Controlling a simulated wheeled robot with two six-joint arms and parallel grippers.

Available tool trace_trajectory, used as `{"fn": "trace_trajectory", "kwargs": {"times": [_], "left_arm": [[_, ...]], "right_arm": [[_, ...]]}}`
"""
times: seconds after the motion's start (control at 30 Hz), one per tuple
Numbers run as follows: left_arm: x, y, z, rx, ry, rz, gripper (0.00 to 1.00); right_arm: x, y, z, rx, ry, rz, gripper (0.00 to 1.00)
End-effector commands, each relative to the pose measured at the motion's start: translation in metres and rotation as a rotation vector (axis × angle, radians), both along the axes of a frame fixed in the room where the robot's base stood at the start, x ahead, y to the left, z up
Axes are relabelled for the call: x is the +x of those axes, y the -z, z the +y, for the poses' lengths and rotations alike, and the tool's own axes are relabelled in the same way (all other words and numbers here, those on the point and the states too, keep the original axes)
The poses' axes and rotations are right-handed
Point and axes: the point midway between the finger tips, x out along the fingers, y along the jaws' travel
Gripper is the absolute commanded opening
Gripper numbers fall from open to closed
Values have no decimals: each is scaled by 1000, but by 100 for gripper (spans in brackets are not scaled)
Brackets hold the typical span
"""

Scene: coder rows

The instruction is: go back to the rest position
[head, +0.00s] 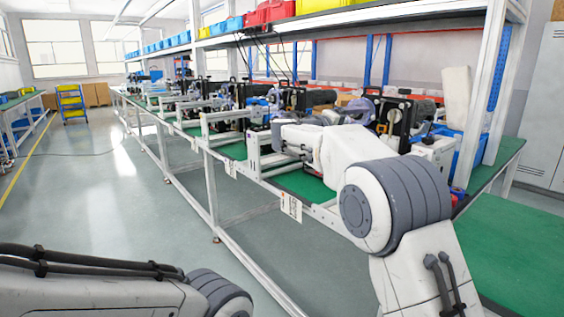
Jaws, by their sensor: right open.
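My right arm comes in from the lower right and reaches over the green-topped workbench (318,188). My right gripper (282,157) is at its far end, open, among the white frames of the bench equipment. Its fingertips are small and blend with these white parts, so I cannot tell whether they touch anything. My left arm shows only as a white link with black cables at the lower left. My left gripper is outside the view.
Machines and white frames (222,120) line the long bench. A shelf (350,20) with red, yellow and blue bins runs above it, held by a white post (492,85). A grey cabinet (545,110) stands at the right.

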Motion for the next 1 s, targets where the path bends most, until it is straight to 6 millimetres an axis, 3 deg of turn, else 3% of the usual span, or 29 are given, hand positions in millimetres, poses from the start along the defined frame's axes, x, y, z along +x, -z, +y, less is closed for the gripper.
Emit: {"fn": "trace_trajectory", "kwargs": {"times": [0.33, 0.57, 0.67, 0.77, 1.0], "left_arm": [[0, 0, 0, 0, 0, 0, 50], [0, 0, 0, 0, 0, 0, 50], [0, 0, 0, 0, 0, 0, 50], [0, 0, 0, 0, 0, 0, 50], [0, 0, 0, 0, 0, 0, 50]], "right_arm": [[-30, 43, 24, 135, -68, 168, 83], [-80, 96, 51, 294, -138, 358, 83], [-118, 126, 68, 390, -178, 469, 83], [-173, 163, 88, 514, -223, 604, 83], [-324, 240, 125, 822, -286, 892, 83]]}}
